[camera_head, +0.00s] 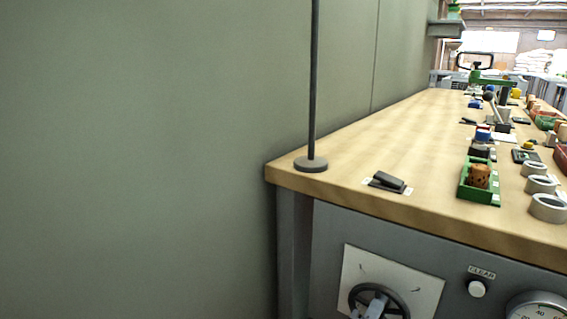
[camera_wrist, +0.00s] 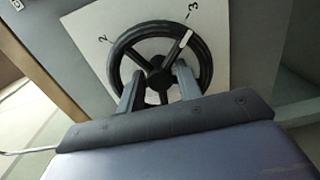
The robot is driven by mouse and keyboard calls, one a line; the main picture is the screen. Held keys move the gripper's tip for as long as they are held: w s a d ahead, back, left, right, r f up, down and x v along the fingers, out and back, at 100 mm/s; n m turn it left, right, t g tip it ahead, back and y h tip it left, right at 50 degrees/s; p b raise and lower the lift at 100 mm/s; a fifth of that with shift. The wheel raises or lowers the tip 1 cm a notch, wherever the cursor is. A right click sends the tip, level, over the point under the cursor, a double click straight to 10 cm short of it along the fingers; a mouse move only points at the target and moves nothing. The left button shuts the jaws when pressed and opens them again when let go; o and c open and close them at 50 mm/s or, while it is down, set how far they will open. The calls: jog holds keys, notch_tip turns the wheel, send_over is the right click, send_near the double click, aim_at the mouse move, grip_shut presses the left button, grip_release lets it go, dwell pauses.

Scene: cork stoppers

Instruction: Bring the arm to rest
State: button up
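A black handwheel (camera_wrist: 160,27) with spokes and a round hub is mounted on a white square plate (camera_wrist: 90,25). In the wrist view its white mark points close to the "3" on the plate, and a "2" shows at upper left. My gripper (camera_wrist: 157,75) is in front of the wheel with its two grey fingers spread apart. The hub and a lower spoke show between the fingers. I cannot tell whether either finger touches the wheel. In the head view the wheel (camera_head: 355,296) is at the bottom edge, partly hidden by a grey part of my gripper.
Above the wheel is a wooden bench top (camera_head: 420,140) with a dark post (camera_head: 312,100), a black stapler-like object (camera_head: 388,181), a green tray (camera_head: 465,185) holding cork and several tape rolls (camera_head: 547,208). A white "CLEAR" button (camera_head: 477,288) and a dial (camera_head: 538,308) are right of the wheel.

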jog(key=shift+s+a, duration=0.1)
jog(key=shift+p+v, duration=0.95)
jog(key=shift+v, duration=4.05)
jog(key=shift+b+x, duration=1)
jog(key=shift+x, duration=4.25)
jog(key=n+p, duration=0.1)
jog(key=n, duration=0.1)
jog(key=n+p, duration=0.1)
jog(key=n, duration=0.1)
jog(key=shift+r+n, duration=0.25)
jog(key=shift+n, duration=0.05)
jog(key=n+p, duration=0.3)
jog(key=shift+f, duration=0.1)
jog(key=shift+f+n+p, duration=0.1)
jog(key=shift+n+p, duration=0.4)
jog(key=shift+n, duration=0.2)
